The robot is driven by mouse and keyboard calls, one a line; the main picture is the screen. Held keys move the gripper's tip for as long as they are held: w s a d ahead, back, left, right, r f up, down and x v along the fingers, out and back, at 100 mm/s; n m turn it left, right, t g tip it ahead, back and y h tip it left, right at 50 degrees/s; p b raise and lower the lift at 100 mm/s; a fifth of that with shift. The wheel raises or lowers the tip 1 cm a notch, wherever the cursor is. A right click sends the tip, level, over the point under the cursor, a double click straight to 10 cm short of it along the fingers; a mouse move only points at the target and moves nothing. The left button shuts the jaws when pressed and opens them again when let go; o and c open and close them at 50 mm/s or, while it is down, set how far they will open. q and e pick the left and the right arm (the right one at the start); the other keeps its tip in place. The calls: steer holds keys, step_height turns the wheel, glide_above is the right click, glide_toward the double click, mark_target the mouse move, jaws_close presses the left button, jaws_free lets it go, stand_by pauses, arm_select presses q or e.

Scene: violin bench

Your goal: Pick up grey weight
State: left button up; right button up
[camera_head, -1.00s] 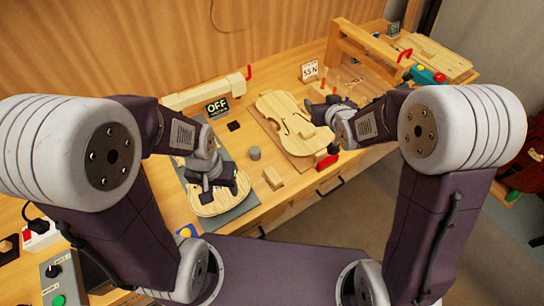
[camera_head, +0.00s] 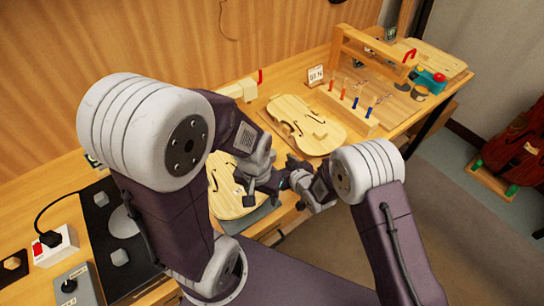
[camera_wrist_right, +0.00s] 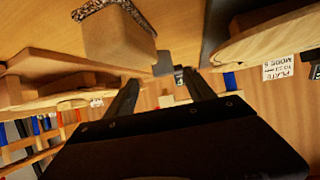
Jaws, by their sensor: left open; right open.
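The grey weight (camera_wrist_right: 165,63) appears to be the small grey piece in the right wrist view, just beyond and between the fingertips of my right gripper (camera_wrist_right: 162,90). That gripper is open with nothing between its fingers. In the head view I cannot make out the weight, which my arms seem to hide. There my right gripper (camera_head: 291,178) points left toward my left gripper (camera_head: 263,182). My left gripper is open, low over the light violin plate (camera_head: 228,200). The two grippers are very close together; I cannot tell whether they touch.
A wooden block with a speckled pad (camera_wrist_right: 118,35) is close to the right gripper. A violin body (camera_head: 305,125) lies beyond the grippers. A dark mat (camera_head: 100,205) with grey pieces lies at left. Bare wood (camera_head: 285,85) shows at the back.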

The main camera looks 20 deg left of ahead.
mark_target(273, 157)
steer(key=p+x, duration=0.1)
steer(key=x, duration=0.7)
steer(key=shift+s+a+f, duration=0.1)
steer(key=shift+a, duration=0.15)
jaws_close()
